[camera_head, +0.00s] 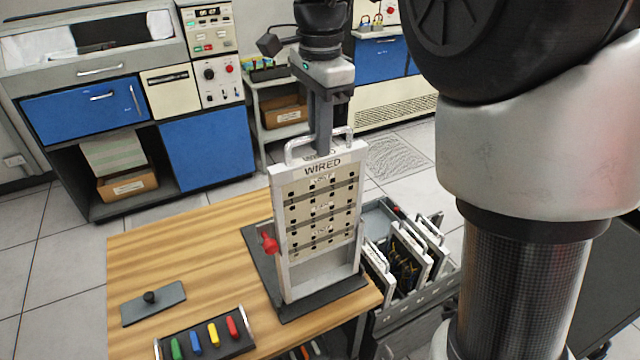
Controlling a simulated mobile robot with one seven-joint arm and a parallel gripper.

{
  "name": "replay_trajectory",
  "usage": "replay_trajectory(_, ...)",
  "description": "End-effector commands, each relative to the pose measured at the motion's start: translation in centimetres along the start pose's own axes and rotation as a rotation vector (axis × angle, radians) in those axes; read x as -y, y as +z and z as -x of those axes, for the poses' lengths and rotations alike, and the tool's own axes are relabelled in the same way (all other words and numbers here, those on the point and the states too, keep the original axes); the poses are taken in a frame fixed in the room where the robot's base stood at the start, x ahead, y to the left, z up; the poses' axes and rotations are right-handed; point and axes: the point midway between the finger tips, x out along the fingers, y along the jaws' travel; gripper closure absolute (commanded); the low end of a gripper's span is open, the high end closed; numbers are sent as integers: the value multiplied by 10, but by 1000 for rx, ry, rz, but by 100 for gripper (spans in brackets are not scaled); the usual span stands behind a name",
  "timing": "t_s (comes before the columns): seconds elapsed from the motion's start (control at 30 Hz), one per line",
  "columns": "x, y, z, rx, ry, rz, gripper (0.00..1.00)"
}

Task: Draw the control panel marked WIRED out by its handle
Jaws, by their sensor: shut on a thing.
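The control panel (318,213) is a pale upright board with WIRED on its top edge and rows of dark sockets. It is upright over a dark base plate (258,272) on the wooden table, near the table's right side. A metal handle (290,150) arches over its top. My gripper (321,148) points down from above and is shut on this handle; the fingertips are partly hidden behind the panel's top edge. A red lever knob (269,243) sticks out at the panel's left side. I cannot tell how firmly the panel's bottom sits in the base.
A rack (415,293) with several handled panels stands right of the table (190,250). A grey plate with a black knob (153,301) and a tray of coloured pieces (207,340) lie on the table. Blue-fronted cabinets (205,150) stand behind. My arm fills the right.

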Motion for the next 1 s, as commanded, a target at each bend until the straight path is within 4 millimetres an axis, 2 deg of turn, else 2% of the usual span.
replay_trajectory(0.03, 1, 0, 10, -1, -6, 0, 100)
replay_trajectory(1.0, 1, 0, 79, -1, -7, 0, 100)
